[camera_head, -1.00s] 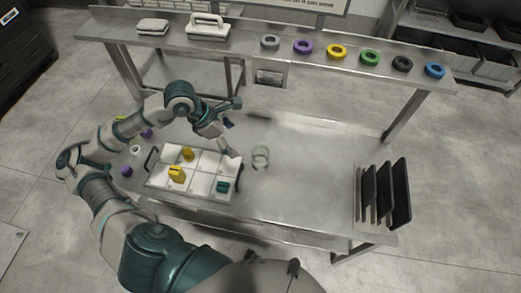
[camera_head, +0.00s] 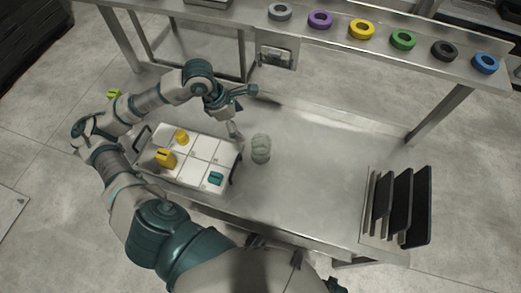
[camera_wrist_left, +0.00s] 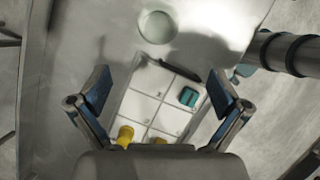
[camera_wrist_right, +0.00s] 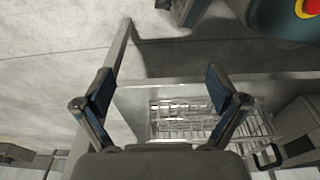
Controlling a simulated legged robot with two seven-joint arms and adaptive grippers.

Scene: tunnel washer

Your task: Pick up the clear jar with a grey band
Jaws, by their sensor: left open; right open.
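The clear jar (camera_head: 261,148) stands on the steel table just right of the white tray. Its grey band cannot be made out. In the left wrist view it shows as a pale round shape (camera_wrist_left: 157,27) beyond my fingers. My left gripper (camera_head: 244,112) is open and empty, above the table, close to the jar and on its far left side; the fingers do not enclose it. My right gripper (camera_wrist_right: 160,82) is open and empty in its wrist view, away from the jar.
The white divided tray (camera_head: 203,145) holds two yellow pieces and a teal piece (camera_head: 215,178). Dark panels stand in a rack (camera_head: 400,205) at the right. A shelf (camera_head: 300,17) with coloured rings runs behind. The table's middle is clear. A wire basket (camera_wrist_right: 190,118) shows below my right gripper.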

